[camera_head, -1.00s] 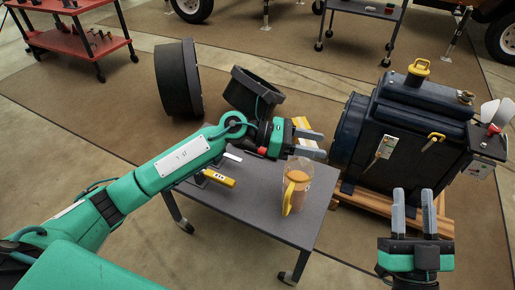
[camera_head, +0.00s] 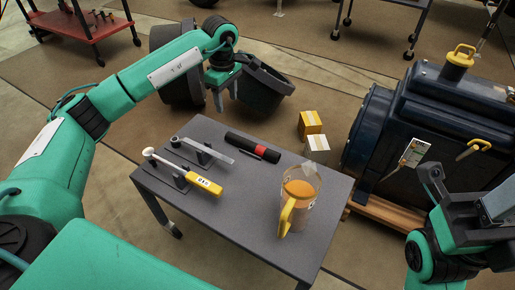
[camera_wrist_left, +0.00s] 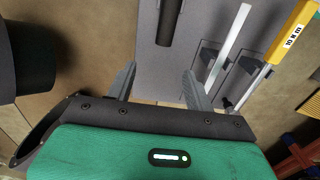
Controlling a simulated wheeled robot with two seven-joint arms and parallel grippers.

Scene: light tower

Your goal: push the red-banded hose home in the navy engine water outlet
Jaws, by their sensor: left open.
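The black hose with a red band (camera_head: 259,149) lies on the grey table, near its far edge. A dark cylinder in the left wrist view (camera_wrist_left: 172,22), ahead of the fingers, looks like its end. The navy engine (camera_head: 385,125) stands right of the table; I cannot make out which part is its water outlet. My left gripper (camera_head: 226,93) is open and empty, pointing down beyond the table's far edge; both fingers show apart in the left wrist view (camera_wrist_left: 158,78). My right gripper (camera_head: 480,215) is at the lower right, partly cut off, its jaws unclear.
The table (camera_head: 240,215) also holds a jug with a yellow handle (camera_head: 297,205), a yellow-handled tool (camera_head: 205,186) and a grey bar on stands (camera_head: 207,150). A dark bin (camera_head: 260,85) stands behind it. Small boxes (camera_head: 311,124) lie between table and engine.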

